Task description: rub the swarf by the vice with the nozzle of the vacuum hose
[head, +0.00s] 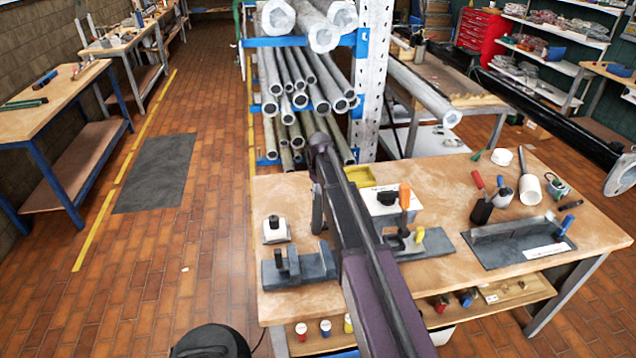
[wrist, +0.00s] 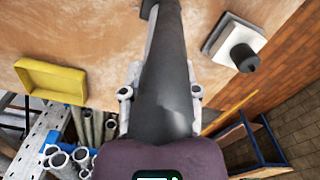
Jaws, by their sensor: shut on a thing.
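In the wrist view my gripper (wrist: 160,97) is shut on the thick dark grey nozzle of the vacuum hose (wrist: 165,75), with a finger on each side. The nozzle reaches over the wooden bench, and its far end runs out of the top of the picture. In the head view my arm crosses the bench and mostly hides the gripper and nozzle. A grey vice-like block with a black upright (head: 300,267) lies at the bench's front left. I cannot make out any swarf in either view.
A white block with a black knob (head: 275,230) stands behind the vice-like block; it also shows in the wrist view (wrist: 220,38). A yellow tray (wrist: 50,78), an orange-handled clamp (head: 420,243) and a pipe rack (head: 370,80) are close by. Bare bench top (head: 450,190) lies right of the clamp.

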